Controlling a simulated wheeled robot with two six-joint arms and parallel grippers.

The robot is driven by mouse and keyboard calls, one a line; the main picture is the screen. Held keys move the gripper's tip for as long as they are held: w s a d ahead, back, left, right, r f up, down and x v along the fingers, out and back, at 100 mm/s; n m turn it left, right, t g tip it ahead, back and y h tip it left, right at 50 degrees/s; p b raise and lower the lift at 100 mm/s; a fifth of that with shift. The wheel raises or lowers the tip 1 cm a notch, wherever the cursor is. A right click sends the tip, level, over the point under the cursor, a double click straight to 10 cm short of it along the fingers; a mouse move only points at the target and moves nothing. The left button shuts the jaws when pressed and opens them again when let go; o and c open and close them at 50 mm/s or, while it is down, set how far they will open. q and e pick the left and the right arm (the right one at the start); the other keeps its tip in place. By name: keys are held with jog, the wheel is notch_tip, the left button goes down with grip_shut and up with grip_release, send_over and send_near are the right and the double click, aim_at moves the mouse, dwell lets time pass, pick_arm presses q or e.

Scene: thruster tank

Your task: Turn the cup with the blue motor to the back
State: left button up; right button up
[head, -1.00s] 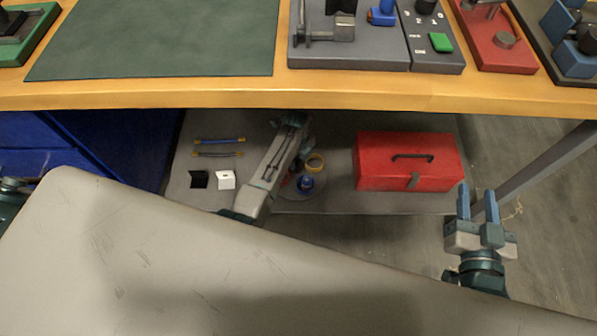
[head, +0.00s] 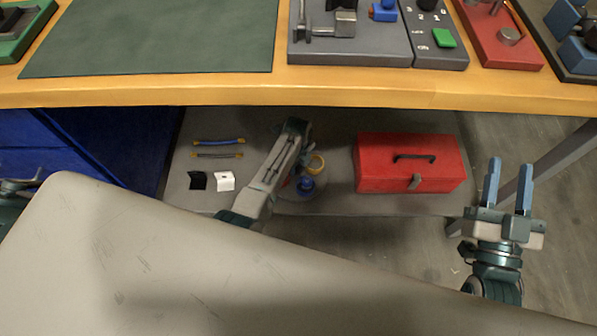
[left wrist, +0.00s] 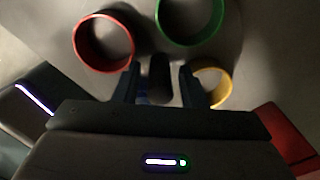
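A round grey turntable (head: 297,193) lies on the lower shelf, partly hidden by my left arm. A blue cup-like piece (head: 306,184) stands near its front edge, with a yellow cup (head: 316,163) behind it. I cannot tell the motor from its cup. The left wrist view shows a red cup (left wrist: 104,41), a green cup (left wrist: 190,18), the yellow cup (left wrist: 212,87) and a dark upright post (left wrist: 160,78). My left gripper (left wrist: 160,86) is open, with the post between its fingers and gaps visible. My right gripper (head: 509,185) is open and empty, right of the shelf.
A red toolbox (head: 410,178) stands right of the turntable. Black and white brackets (head: 224,181) and two cables (head: 218,142) lie to the left. The wooden table edge (head: 300,95) hangs over the shelf. A blue cabinet (head: 110,145) stands left.

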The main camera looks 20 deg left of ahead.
pick_arm(q)
jog(key=c, duration=0.7)
jog(key=shift+r+m+p, duration=0.1)
jog(key=shift+m+p, duration=0.7)
jog(key=shift+m, duration=0.1)
jog(key=shift+m+p, duration=0.45)
jog(key=shift+m, duration=0.25)
jog(key=shift+m+p, duration=0.55)
jog(key=shift+m, duration=0.25)
jog(key=shift+m+p, duration=0.5)
jog(key=shift+m, duration=0.5)
